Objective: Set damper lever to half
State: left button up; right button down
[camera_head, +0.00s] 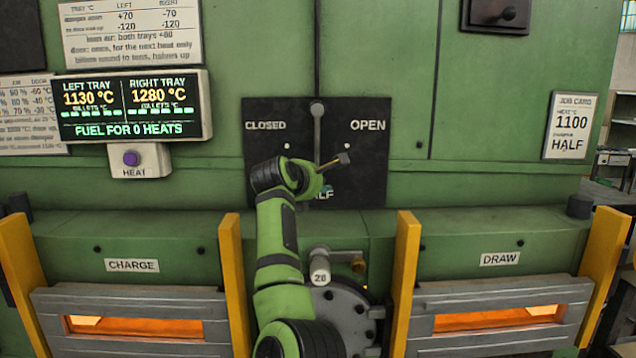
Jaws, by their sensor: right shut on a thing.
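The damper plate (262,125) is a dark panel in the middle, marked CLOSED at upper left, OPEN at upper right and HALF at the bottom. The grey damper lever (318,130) hangs almost straight down from its pivot at the top of the plate, toward the HALF mark. My right gripper (318,181) is shut at the lever's lower end and partly covers it and the HALF label. A short brownish rod with a dark end (343,158) sticks out to the right of the fingers; it seems to be the lever's handle. My left gripper is not in view.
A display (133,106) reads left tray 1130 °C, right tray 1280 °C. The job card (570,126) reads 1100 and HALF. Yellow posts (407,280) flank the CHARGE door (130,300) and DRAW door (500,297). A fitting marked 20 (319,268) sits below the plate.

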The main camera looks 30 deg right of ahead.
jog(key=shift+f, duration=0.25)
jog(key=c, duration=0.8)
grip_release()
jog(key=shift+d+r, duration=0.1)
jog(key=shift+r, duration=0.1)
jog(key=v, duration=1.2)
